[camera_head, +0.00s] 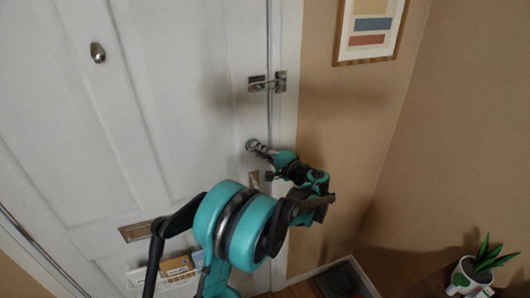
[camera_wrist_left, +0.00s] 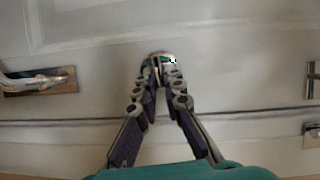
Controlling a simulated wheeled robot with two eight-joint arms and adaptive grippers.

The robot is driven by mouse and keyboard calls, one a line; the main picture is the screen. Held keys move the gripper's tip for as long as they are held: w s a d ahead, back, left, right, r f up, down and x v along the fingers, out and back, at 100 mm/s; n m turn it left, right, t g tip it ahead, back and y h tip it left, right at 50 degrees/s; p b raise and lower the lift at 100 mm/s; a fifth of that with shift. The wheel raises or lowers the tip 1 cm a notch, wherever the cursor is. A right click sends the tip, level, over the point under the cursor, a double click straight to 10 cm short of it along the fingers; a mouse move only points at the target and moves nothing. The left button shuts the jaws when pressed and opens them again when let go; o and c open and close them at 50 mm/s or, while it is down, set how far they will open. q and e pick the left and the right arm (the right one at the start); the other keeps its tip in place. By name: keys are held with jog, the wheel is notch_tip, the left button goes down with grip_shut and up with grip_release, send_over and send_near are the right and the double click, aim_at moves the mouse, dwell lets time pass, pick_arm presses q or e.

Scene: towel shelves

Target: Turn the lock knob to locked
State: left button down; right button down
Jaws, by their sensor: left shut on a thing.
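The lock knob (camera_wrist_left: 157,56) is a small, rounded shiny metal piece on the white door (camera_head: 190,60), near the door's right edge. My left gripper (camera_head: 253,146) reaches the door at the knob, below the metal latch. In the left wrist view the two fingertips of my left gripper (camera_wrist_left: 160,70) close in on the knob from both sides and hold it. The fingers cover much of the knob, so its turned position cannot be told. My right gripper is not in view.
A metal latch (camera_head: 267,83) spans the door edge above the knob. A metal plate (camera_head: 254,180) sits below it. A mail slot (camera_head: 135,231) and a peephole-like oval knob (camera_head: 97,52) are on the door. A framed picture (camera_head: 370,28) hangs right; a potted plant (camera_head: 474,272) stands lower right.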

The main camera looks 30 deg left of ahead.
pick_arm(q)
jog(key=shift+w+m+y+b, duration=0.1)
jog(key=shift+m+y+b, duration=0.2)
jog(key=shift+m, duration=0.3)
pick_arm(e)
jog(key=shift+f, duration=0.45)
pick_arm(q)
jog(key=c, duration=1.6)
grip_release()
jog(key=shift+d, duration=0.1)
jog(key=shift+c, duration=0.2)
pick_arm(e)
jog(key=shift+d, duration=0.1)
pick_arm(q)
jog(key=v, duration=1.2)
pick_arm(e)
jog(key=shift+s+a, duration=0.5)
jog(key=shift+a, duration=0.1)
